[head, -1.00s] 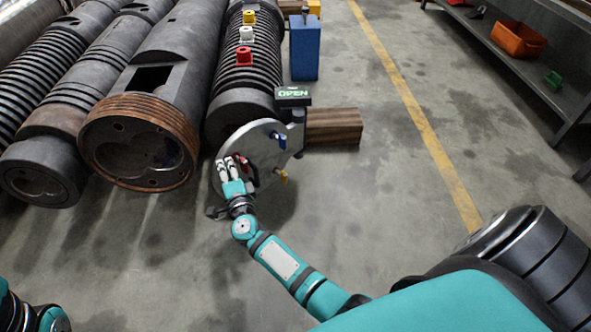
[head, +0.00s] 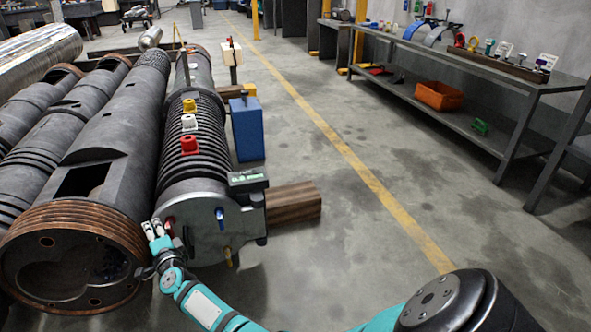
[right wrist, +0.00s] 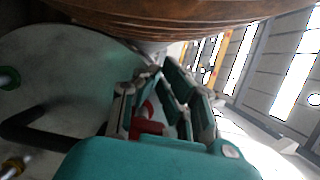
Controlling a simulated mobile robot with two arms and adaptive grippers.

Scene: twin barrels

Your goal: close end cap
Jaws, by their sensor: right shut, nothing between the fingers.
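The end cap (head: 203,242) is a grey round plate at the near end of the ribbed barrel (head: 194,150). It looks flat against the barrel end in the head view; I cannot tell whether a gap is left. It carries a red handle (head: 170,221), a blue handle (head: 220,216) and a yellow handle (head: 228,254). My right gripper (head: 153,229) is shut and empty at the cap's left edge, beside the red handle. In the right wrist view, the fingers (right wrist: 160,82) are close to the grey cap (right wrist: 75,70), and a red part shows between them. My left gripper is out of view.
A large barrel with a copper-coloured threaded rim (head: 70,225) lies close to the left of my right gripper. A display box (head: 248,180) sits at the cap's upper right; its text is unreadable. A wooden block (head: 295,203) lies at right.

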